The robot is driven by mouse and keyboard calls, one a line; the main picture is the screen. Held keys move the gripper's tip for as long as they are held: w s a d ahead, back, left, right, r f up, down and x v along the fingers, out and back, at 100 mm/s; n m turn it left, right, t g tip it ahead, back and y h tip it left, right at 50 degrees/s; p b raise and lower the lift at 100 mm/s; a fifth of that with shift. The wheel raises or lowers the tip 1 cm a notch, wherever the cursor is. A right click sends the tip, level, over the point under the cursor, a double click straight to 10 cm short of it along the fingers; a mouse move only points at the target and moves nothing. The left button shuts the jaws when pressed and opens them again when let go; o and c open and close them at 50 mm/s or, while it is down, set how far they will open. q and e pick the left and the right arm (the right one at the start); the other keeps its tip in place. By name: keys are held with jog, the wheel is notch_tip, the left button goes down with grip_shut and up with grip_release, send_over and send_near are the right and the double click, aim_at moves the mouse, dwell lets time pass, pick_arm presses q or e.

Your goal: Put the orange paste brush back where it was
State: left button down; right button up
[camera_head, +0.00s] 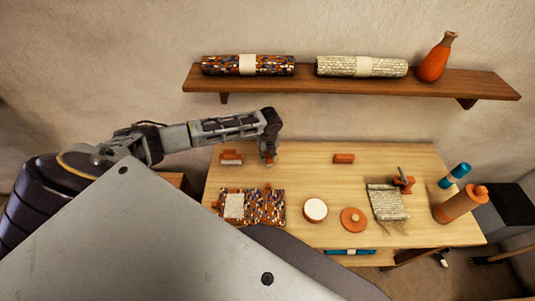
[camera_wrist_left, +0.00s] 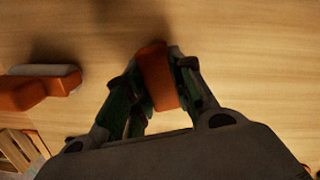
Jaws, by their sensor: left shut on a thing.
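My left gripper (camera_head: 268,158) is over the back left part of the wooden table. In the left wrist view, its fingers (camera_wrist_left: 157,92) are shut on an orange block-like piece, which I take to be the orange paste brush (camera_wrist_left: 155,72). The fingers hide its sides and lower part, so I cannot see its bristles. A shadow lies on the wood near it; I cannot tell whether it touches the table. My right gripper is not in view.
An orange-and-grey tool (camera_head: 231,157) lies just left of my left gripper, also in the wrist view (camera_wrist_left: 38,90). An orange block (camera_head: 344,158) stands to the right. A patterned rag mat (camera_head: 265,207), white-topped round tin (camera_head: 315,210) and woven piece (camera_head: 387,202) lie nearer. Bare wood lies between.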

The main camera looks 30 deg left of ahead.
pick_arm(q)
jog(key=shift+f, duration=0.2)
jog(key=c, duration=1.1)
grip_release()
jog(key=shift+s+d+r+p, duration=0.1)
jog(key=shift+d+r+p, duration=0.05)
jog(key=shift+r+p, duration=1.45)
jog(key=shift+f, duration=0.1)
jog(key=shift+f+b, duration=0.25)
jog(key=shift+b, duration=0.05)
